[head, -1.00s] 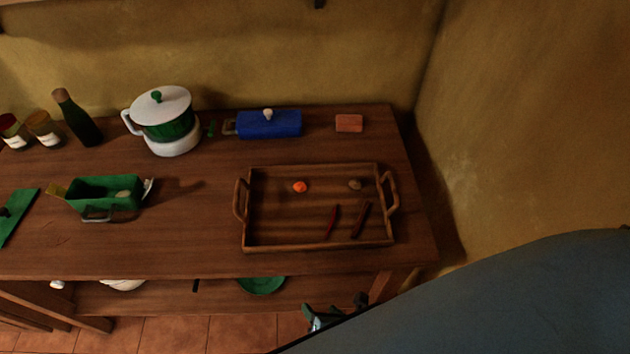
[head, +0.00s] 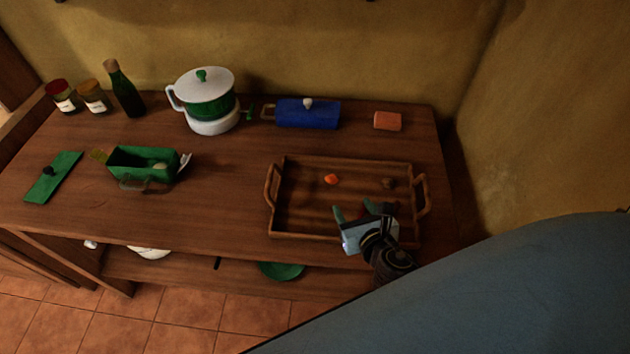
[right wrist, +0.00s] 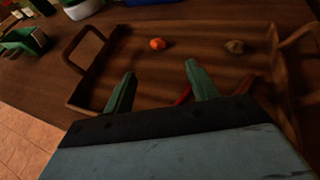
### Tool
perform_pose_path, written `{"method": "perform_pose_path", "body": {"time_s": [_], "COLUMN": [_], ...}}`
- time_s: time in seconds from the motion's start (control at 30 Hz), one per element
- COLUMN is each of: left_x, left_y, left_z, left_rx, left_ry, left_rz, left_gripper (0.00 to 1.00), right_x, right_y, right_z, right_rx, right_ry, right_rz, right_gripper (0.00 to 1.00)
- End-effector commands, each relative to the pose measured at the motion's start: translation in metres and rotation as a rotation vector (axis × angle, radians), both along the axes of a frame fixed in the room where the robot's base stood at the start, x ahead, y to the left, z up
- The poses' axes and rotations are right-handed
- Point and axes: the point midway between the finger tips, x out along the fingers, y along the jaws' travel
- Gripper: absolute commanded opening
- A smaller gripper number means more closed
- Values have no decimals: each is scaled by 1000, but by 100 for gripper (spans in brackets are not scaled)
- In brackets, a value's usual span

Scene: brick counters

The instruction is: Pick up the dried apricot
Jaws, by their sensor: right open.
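The dried apricot (head: 331,179) is a small orange piece lying in the wooden tray (head: 272,213), left of centre toward the back. It also shows in the right wrist view (right wrist: 157,44), beyond the fingertips. My right gripper (head: 354,211) is open and empty over the front part of the tray, nearer to me than the apricot and apart from it. Its two green fingers (right wrist: 156,80) point toward the back of the tray. My left gripper is not in view.
A brown lump (head: 388,183) lies right of the apricot. A red pepper-like piece (right wrist: 184,94) is partly hidden by my right gripper. The tray has raised walls and side handles. A blue lidded dish (head: 308,115) and an orange block (head: 387,121) stand behind it.

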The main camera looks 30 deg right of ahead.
Motion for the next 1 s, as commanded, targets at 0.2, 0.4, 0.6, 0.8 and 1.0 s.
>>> {"method": "perform_pose_path", "body": {"time_s": [0.2, 0.4, 0.6, 0.8, 1.0], "left_x": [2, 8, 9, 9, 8], "left_y": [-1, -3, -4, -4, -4], "left_z": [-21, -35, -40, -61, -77], "left_rx": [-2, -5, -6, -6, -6], "left_ry": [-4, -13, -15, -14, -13], "left_rz": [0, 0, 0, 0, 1], "left_gripper": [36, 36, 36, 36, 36], "right_x": [37, 65, 75, 94, 113], "right_y": [-9, -13, -14, -14, -16], "right_z": [-18, -30, -33, -46, -54], "right_rx": [5, 5, 5, 5, 4], "right_ry": [-5, -2, -1, -2, -1], "right_rz": [-8, -3, -2, -3, -3], "right_gripper": [58, 58, 58, 58, 58]}}
